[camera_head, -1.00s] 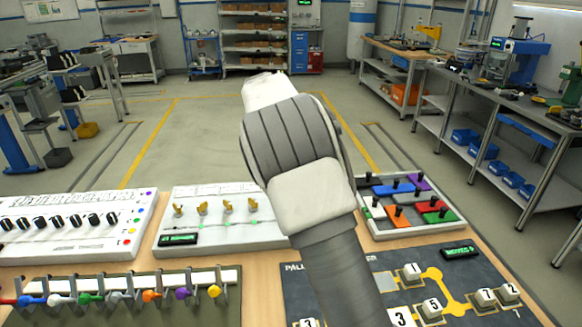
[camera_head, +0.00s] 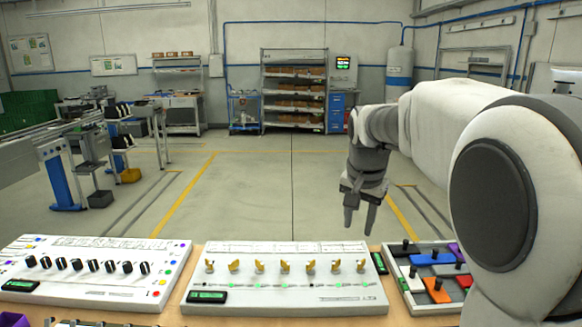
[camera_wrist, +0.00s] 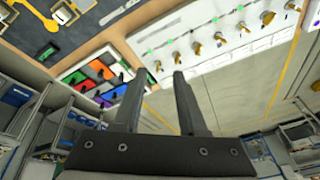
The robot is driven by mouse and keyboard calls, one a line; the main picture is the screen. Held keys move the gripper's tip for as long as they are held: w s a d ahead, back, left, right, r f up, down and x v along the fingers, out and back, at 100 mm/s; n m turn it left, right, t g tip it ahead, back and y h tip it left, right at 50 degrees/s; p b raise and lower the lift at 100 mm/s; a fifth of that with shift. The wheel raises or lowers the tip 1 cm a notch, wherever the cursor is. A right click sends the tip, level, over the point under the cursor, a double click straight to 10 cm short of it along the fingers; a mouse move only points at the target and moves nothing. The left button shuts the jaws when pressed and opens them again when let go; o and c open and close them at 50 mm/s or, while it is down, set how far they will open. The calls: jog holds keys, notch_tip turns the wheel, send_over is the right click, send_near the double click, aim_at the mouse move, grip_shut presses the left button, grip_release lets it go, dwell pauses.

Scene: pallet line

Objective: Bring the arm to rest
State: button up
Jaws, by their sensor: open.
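My arm reaches in from the right of the head view, with its large rounded joint close to the camera. My gripper (camera_head: 361,217) hangs fingers down in the air, beyond the far edge of the workbench and above the floor. Its two fingers are apart with nothing between them. In the wrist view my gripper (camera_wrist: 160,98) also shows open and empty, with the bench panels beyond it.
On the bench stand a panel with black knobs (camera_head: 100,290), a white panel with brass levers (camera_head: 280,300) and a tray of coloured blocks (camera_head: 412,302), partly behind my arm. Open floor (camera_head: 260,200) lies beyond. Shelves (camera_head: 293,115) stand at the back.

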jog(key=s+f+n+t, duration=0.2)
jog(key=s+n, duration=0.4)
jog(key=s, duration=2.1)
jog(key=shift+s+f+n+y, duration=0.2)
jog(key=shift+f+n+y, duration=0.05)
jog(key=shift+n+y, duration=0.05)
